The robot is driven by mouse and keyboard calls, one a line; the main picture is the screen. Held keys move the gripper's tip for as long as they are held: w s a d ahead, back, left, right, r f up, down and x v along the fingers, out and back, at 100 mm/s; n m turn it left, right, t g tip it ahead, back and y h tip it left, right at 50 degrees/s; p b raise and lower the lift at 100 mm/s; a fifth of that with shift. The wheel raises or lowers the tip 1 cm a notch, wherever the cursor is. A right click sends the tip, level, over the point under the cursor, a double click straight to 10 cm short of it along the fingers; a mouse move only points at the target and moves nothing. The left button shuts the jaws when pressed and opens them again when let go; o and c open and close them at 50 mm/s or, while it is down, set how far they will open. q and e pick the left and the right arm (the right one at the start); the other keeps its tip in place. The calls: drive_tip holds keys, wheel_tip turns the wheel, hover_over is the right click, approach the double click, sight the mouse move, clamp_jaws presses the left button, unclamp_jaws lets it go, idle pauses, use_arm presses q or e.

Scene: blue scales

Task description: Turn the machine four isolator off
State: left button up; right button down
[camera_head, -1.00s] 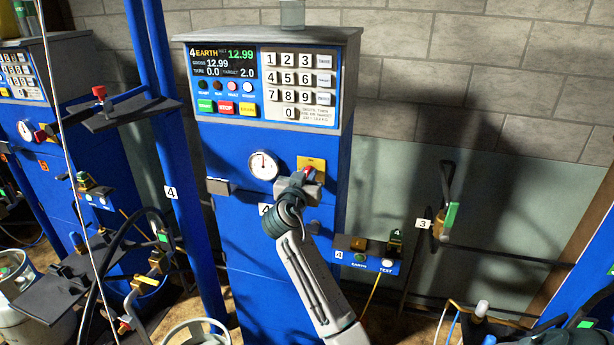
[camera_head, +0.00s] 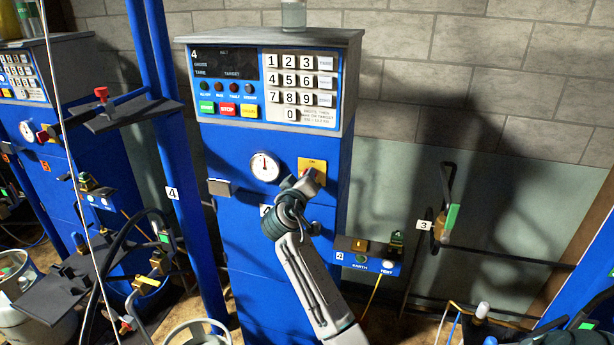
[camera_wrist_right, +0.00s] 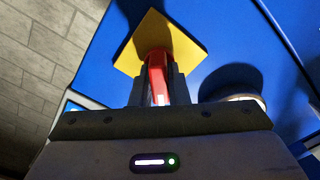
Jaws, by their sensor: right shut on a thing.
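The machine four cabinet (camera_head: 250,240) is blue, with a number 4 on its panel and a display (camera_head: 224,62) that is dark apart from printed labels. Its isolator has a yellow plate (camera_head: 306,164) and a red handle, just right of the round gauge. My right gripper (camera_head: 308,178) is at this plate and hides most of the handle. In the right wrist view the red handle (camera_wrist_right: 157,78) stands between the two dark fingers (camera_wrist_right: 158,88), which are shut on it, in front of the yellow plate (camera_wrist_right: 170,42). My left gripper is not in view.
A round gauge (camera_head: 265,166) is left of the isolator. A small blue box (camera_head: 366,256) with earth and test labels is at lower right. A blue post (camera_head: 172,160) and a dark shelf (camera_head: 120,112) stand left of the cabinet. Another machine (camera_head: 45,130) is farther left.

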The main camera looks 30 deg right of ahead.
drive_tip(key=n+p, duration=0.1)
drive_tip(key=n, duration=0.3)
drive_tip(key=shift+a+n+p, duration=0.1)
drive_tip(key=shift+n+p, duration=0.2)
drive_tip(key=shift+p, duration=0.1)
drive_tip(key=n, duration=0.1)
drive_tip(key=n+p, duration=0.1)
drive_tip(key=n, duration=0.1)
drive_tip(key=n+p, duration=0.1)
drive_tip(key=shift+w+f+n, duration=0.1)
drive_tip(key=shift+f+n, duration=0.2)
drive_tip(key=shift+n, duration=0.1)
drive_tip(key=shift+p, duration=0.3)
drive_tip(key=c, duration=1.4)
unclamp_jaws()
